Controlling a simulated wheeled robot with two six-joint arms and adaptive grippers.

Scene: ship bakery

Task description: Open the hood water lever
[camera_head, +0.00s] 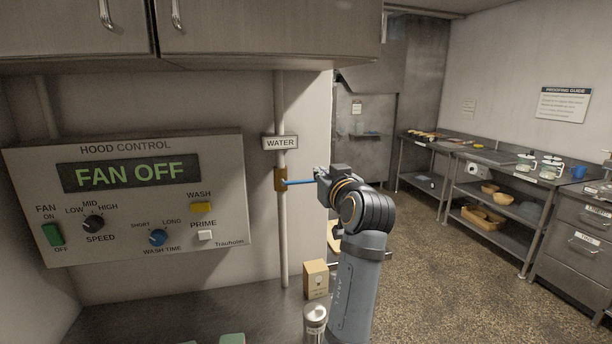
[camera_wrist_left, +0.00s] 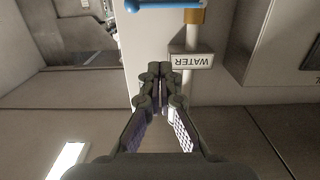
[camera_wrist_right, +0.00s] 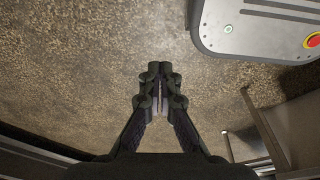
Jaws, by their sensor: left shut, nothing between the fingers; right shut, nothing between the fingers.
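The hood water lever (camera_head: 299,182) is a blue handle on a brass valve body (camera_head: 281,180) on a vertical pipe (camera_head: 283,240). It sticks out sideways to the right, roughly level. A "WATER" label (camera_head: 280,142) sits above it. My left gripper (camera_head: 320,178) is at the lever's outer end in the head view; contact cannot be told. In the left wrist view its shut, empty fingers (camera_wrist_left: 158,72) point at the upside-down label (camera_wrist_left: 192,61), with the blue lever (camera_wrist_left: 165,4) at the top edge. My right gripper (camera_wrist_right: 155,72) is shut and empty over the floor.
The hood control panel (camera_head: 125,195) reads "FAN OFF" left of the pipe. Cabinets (camera_head: 260,30) hang above. A small box (camera_head: 316,279) and a metal-topped shaker (camera_head: 315,316) stand on the counter below. Steel benches (camera_head: 480,156) line the right wall, with open floor before them.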

